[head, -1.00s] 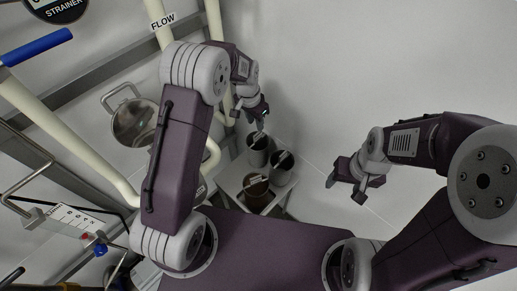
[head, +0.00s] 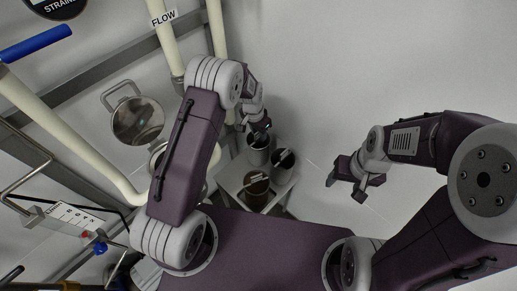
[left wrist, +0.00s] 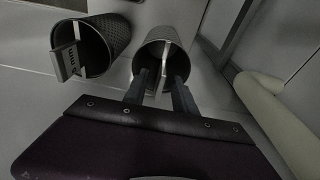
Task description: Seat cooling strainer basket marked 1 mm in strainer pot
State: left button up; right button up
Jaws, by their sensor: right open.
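Three strainer baskets stand on a small pale stand: a grey one at the back (head: 258,157), a grey one at the right (head: 281,172) and a brownish one in front (head: 256,193). My left gripper (head: 262,132) is at the back basket. In the left wrist view its open fingers (left wrist: 161,88) reach over that basket's near rim (left wrist: 163,42), around its bar handle. The neighbouring basket (left wrist: 112,38) has a tag (left wrist: 68,62) ending in "mm"; its number is unclear. The strainer pot (head: 157,152) is mostly hidden behind my left arm. My right gripper (head: 354,181) is open and empty.
A round steel lid with a handle (head: 138,121) stands open by the pot. Cream pipes (head: 70,135) and a grey rail (head: 95,78) run along the left. A blue handle (head: 36,43) is at upper left. The floor at the right is clear.

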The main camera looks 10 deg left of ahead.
pick_arm(q)
grip_shut()
dwell(1.3)
